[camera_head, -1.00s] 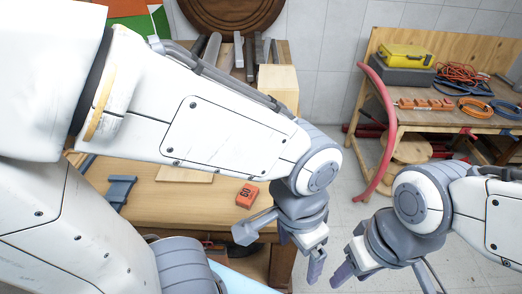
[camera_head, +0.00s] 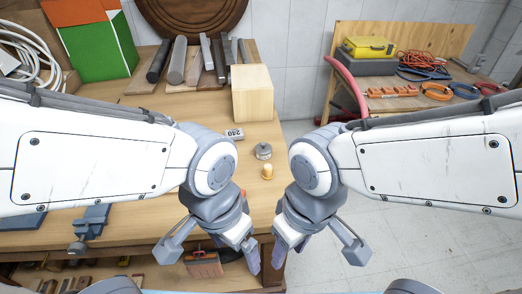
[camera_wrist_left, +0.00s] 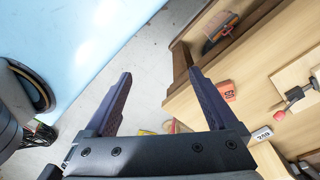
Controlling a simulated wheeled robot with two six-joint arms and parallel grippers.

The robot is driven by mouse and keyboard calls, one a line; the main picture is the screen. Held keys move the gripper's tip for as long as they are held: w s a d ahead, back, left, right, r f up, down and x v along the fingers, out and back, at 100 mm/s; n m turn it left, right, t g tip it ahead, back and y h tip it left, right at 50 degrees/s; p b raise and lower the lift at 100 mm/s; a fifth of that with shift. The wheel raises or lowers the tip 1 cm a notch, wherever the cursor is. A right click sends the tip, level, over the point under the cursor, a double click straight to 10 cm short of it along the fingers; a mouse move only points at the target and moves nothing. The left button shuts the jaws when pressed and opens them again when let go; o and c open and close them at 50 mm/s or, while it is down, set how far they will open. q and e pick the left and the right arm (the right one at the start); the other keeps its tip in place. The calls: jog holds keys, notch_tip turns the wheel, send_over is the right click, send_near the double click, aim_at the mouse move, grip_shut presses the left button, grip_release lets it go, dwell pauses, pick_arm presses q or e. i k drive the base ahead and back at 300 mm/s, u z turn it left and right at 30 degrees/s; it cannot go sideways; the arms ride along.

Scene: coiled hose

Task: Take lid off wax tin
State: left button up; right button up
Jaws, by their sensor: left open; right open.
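A small round grey metal tin (camera_head: 263,151), apparently the wax tin, sits on the wooden bench near its right edge, with a knob-like top. Just in front of it stands a small yellowish piece (camera_head: 267,172). My left gripper (camera_head: 243,252) is open and empty, low at the bench's front edge. Neither touches the tin. I cannot make out the tin in the left wrist view.
Several metal bars (camera_head: 178,62) lie at the back. A reddish block (camera_wrist_left: 228,90) shows in the wrist view. Open floor (camera_head: 400,235) lies right of the bench.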

aim_at(263, 148)
jog(key=u, duration=0.05)
jog(key=k, duration=0.6)
jog(key=z, duration=0.55)
jog(key=i, duration=1.15)
jog(key=u, duration=0.2)
